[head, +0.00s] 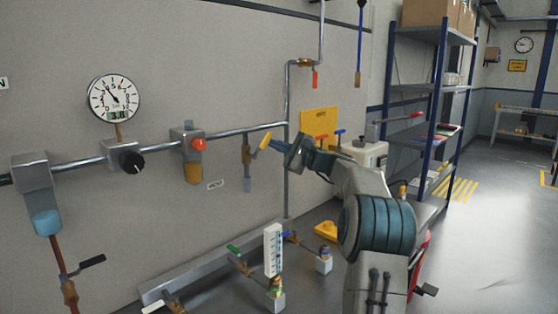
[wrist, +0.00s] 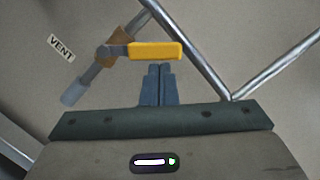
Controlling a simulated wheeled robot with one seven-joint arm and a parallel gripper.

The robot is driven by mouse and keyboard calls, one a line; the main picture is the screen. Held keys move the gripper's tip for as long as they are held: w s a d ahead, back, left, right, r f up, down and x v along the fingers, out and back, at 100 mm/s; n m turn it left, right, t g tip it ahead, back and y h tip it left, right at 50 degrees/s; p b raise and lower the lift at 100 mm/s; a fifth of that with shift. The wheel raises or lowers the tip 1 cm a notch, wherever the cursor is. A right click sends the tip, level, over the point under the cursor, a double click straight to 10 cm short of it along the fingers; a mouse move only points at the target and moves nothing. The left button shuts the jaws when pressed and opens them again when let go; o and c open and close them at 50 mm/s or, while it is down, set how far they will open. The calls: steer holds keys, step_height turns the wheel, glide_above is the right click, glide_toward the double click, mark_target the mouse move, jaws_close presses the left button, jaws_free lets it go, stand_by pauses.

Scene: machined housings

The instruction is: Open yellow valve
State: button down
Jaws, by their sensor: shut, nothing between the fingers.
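The yellow valve handle (head: 265,142) sits on a brass valve body on a short branch below the horizontal wall pipe, near the VENT label. In the wrist view the yellow handle (wrist: 155,51) lies crosswise just beyond the fingertips, with its grey stem and brass body (wrist: 125,47) to its left. My gripper (head: 276,148) is at the right of the handle in the head view. In the wrist view my gripper's fingers (wrist: 160,70) are together with nothing between them. The fingertips are very near the handle's lower edge; I cannot tell whether they touch it.
A vertical pipe (head: 287,185) runs close behind my gripper. A regulator with an orange knob (head: 199,144) and a pressure gauge (head: 114,98) are on the wall to the left. Floor-level valves and a white flow meter (head: 272,250) stand below. A blue-framed shelf (head: 437,110) is at the right.

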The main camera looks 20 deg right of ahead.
steer(key=n, duration=0.1)
steer(key=a+r+n+b, duration=0.1)
steer(key=r+n+g+b, duration=0.1)
steer(key=n, duration=0.1)
steer(key=shift+s+a, duration=0.2)
steer(key=shift+s, duration=0.05)
steer(key=shift+s+a+r+n+g+b, duration=0.15)
steer(key=shift+a+r+n+b, duration=0.15)
steer(key=shift+n, duration=0.45)
steer(key=shift+s+a+r+n+g+b, duration=0.15)
steer(key=shift+a+n+g+b, duration=0.15)
steer(key=shift+n, duration=0.4)
steer(key=shift+s+a+r+n+g+b, duration=0.1)
steer(key=shift+a+r+n+b, duration=0.25)
steer(key=shift+n, duration=0.4)
steer(key=shift+a+f, duration=0.1)
steer(key=shift+w+d+p, duration=0.15)
steer(key=shift+d+p, duration=0.1)
steer(key=shift+p, duration=0.25)
glide_toward(270, 135)
steer(key=shift+s+d+r, duration=0.2)
steer(key=shift+s+d, duration=0.7)
steer(key=shift+d, duration=0.1)
